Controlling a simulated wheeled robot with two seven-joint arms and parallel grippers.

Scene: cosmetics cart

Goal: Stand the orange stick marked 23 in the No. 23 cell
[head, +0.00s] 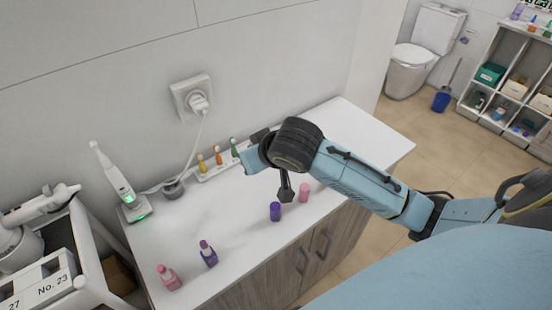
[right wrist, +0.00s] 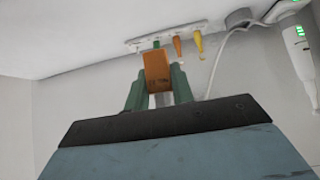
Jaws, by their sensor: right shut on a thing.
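My right gripper (right wrist: 158,90) is shut on an orange block-like stick (right wrist: 158,68) with a small dark marking, too blurred to read. In the head view my right arm reaches in from the right; its gripper end (head: 255,155) is beside the small white holder on the counter, and the held stick cannot be made out there. The No. 23 label (head: 52,286) is on the white cart (head: 85,240) at the lower left; the inside of its cell is mostly out of view. My left gripper is not in view.
The white holder (head: 207,176) carries yellow (head: 202,163), orange (head: 218,155) and green (head: 234,147) pieces. A toothbrush on its charger (head: 135,212) stands left. Pink (head: 169,278) and purple (head: 208,254) bottles stand near the front edge.

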